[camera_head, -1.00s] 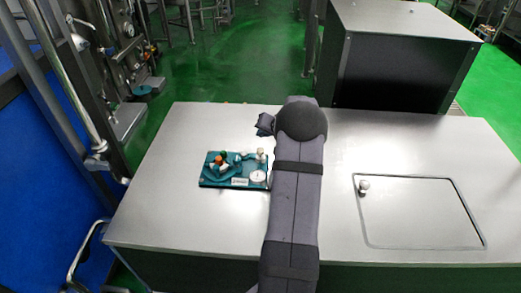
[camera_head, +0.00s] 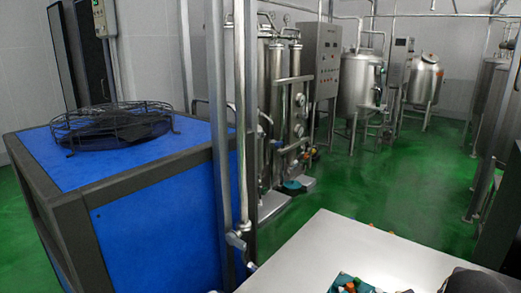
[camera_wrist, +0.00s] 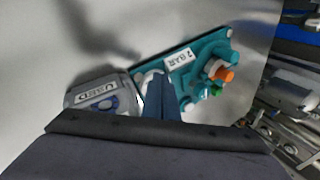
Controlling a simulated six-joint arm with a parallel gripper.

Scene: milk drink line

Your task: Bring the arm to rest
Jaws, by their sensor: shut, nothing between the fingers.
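In the wrist view my gripper (camera_wrist: 160,82) shows as two dark blue fingers set together, with nothing between them. Behind its fingertips is a teal panel (camera_wrist: 212,47) with a "2 BAR" label and orange and green knobs. The fingers hide part of a pale round piece on it. I cannot tell how far the fingertips are from the panel. In the head view only part of the panel (camera_head: 340,284) shows at the bottom edge, and a dark piece of my arm is at the bottom right.
A grey item labelled "USED" (camera_wrist: 100,95) lies beside the panel. The steel table top (camera_head: 330,238) looks bare around it. In the head view a blue cabinet (camera_head: 150,190) with a caged fan (camera_head: 110,125) stands left, with pipes and tanks (camera_head: 360,85) behind.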

